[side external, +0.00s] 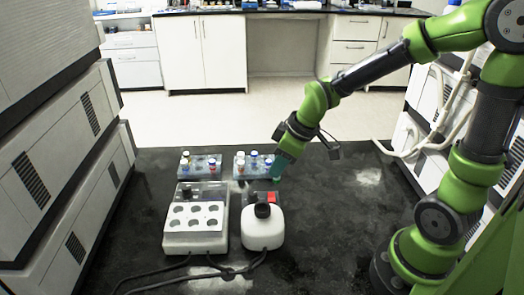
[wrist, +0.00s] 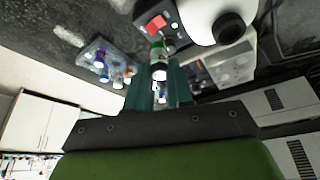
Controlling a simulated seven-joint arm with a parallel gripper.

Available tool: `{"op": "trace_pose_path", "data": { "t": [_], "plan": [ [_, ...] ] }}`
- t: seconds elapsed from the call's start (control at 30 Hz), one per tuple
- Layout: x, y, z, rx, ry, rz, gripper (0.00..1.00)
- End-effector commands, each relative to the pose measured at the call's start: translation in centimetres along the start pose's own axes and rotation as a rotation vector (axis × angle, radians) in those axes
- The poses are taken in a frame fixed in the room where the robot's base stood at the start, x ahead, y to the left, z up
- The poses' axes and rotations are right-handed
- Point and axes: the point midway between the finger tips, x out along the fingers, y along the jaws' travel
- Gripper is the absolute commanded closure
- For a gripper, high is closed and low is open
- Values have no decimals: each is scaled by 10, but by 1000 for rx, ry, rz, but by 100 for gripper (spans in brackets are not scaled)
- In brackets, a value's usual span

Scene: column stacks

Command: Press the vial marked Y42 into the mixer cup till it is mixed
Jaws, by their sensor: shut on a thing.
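My gripper (side external: 279,168) is shut on a vial (wrist: 157,52), which shows between the teal fingers (wrist: 158,76) in the wrist view. The vial has a white end and a green part; I cannot read any marking on it. In the wrist view the black cup (wrist: 228,28) is at upper right, apart from the vial.
A white block with round wells (side external: 195,240) stands left of the mixer. Two vial racks, left (side external: 199,168) and right (side external: 240,170), hold several vials behind them. A red panel (wrist: 155,22) is on the mixer's base. Cables lie in front; the bench's right side is clear.

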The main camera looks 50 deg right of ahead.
Motion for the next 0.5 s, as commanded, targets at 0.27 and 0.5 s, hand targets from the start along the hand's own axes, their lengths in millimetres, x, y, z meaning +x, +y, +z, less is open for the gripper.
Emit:
{"op": "trace_pose_path", "data": {
  "t": [0.27, 0.5],
  "plan": [
    [-34, -80, -25, -206, 3, -82, 100],
    [-36, -90, -17, -212, -2, -88, 100]
  ]
}}
